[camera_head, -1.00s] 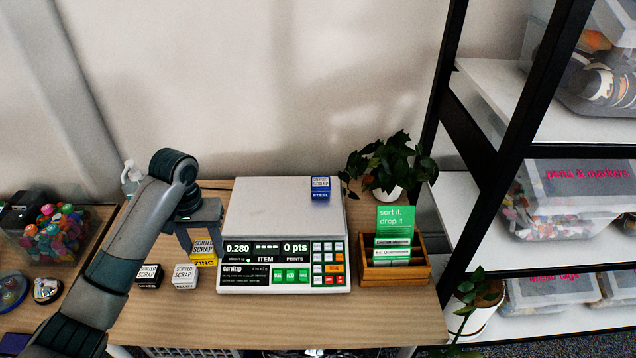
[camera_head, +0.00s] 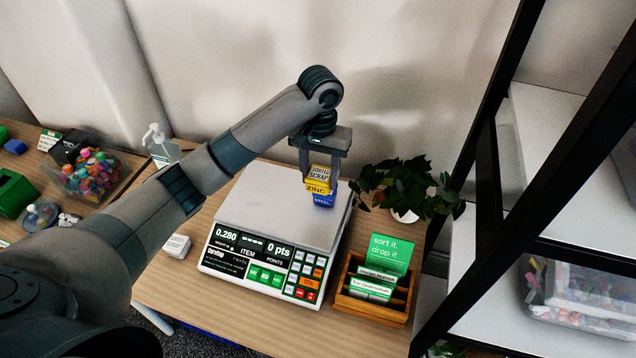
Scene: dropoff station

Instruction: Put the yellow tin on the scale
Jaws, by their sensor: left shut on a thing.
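The yellow tin (camera_head: 318,183), labelled zinc, is between the fingers of my left gripper (camera_head: 319,172), which is shut on it. The scale (camera_head: 262,207) stands on the wooden table, with a light weighing plate and a display reading 0.280 and 0 pts. A blue tin (camera_head: 325,200), labelled steel, is at the right part of the plate. The yellow tin appears just above or in front of the blue tin and hides most of it; I cannot tell whether they touch. My right gripper is not in view.
A white tin (camera_head: 176,246) is on the table left of the scale. A potted plant (camera_head: 405,190) and a wooden card box (camera_head: 372,302) stand right of it. A pump bottle (camera_head: 160,145) and a clear bin of colourful caps (camera_head: 92,176) are at left. A black-framed shelf (camera_head: 488,200) rises at right.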

